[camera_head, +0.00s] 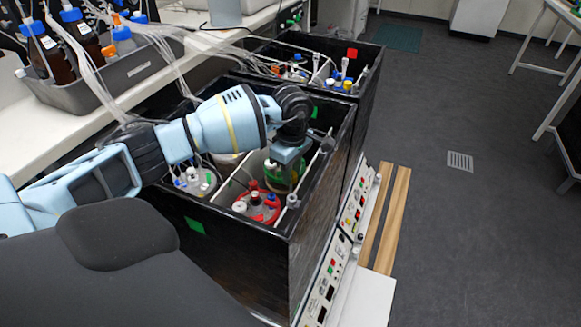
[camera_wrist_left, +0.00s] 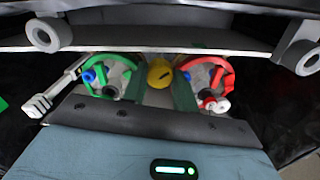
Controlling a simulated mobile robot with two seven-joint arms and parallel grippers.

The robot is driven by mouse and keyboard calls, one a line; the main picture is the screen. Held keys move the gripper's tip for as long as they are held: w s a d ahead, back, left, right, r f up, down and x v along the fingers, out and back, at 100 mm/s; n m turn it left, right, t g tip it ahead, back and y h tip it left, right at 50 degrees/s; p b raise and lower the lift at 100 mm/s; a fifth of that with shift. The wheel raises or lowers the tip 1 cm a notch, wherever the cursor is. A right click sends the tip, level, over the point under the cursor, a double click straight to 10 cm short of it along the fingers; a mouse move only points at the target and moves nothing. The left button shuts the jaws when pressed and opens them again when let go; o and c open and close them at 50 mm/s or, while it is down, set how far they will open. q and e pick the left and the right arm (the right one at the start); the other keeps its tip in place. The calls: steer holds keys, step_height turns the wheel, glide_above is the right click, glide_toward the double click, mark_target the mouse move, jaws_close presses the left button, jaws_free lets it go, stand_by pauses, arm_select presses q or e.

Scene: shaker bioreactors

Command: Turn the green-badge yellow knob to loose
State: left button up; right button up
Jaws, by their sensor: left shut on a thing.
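The yellow knob (camera_wrist_left: 160,73) shows in the left wrist view, between the two dark green fingers of my left gripper (camera_wrist_left: 160,88). A dark mark crosses its face. The fingers are shut on it from both sides. In the head view my left gripper (camera_head: 289,156) reaches down into the near black box (camera_head: 270,250), which bears green badges (camera_head: 195,225). The knob is hidden behind the gripper there. I cannot tell its setting. My right gripper is not in view.
Vessels with a green ring (camera_wrist_left: 92,72) and a red ring (camera_wrist_left: 226,76) flank the knob. The box walls stand close around the gripper. A farther black box bears a red badge (camera_head: 352,52). Tubes hang from the bench with a grey bottle tray (camera_head: 120,80).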

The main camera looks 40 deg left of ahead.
arm_select(q)
steer(key=n+p, duration=0.1)
steer(key=n, duration=0.2)
steer(key=shift+r+n, duration=0.15)
steer(key=shift+n, duration=0.25)
steer(key=n+p, duration=0.1)
steer(key=n, duration=0.1)
steer(key=shift+w+n+p, duration=0.1)
steer(key=shift+n+p, duration=0.85)
steer(key=shift+n, duration=1.15)
steer(key=o, duration=1)
steer(key=shift+c, duration=0.2)
step_height(320, 180, up, 8)
steer(key=shift+f, duration=0.2)
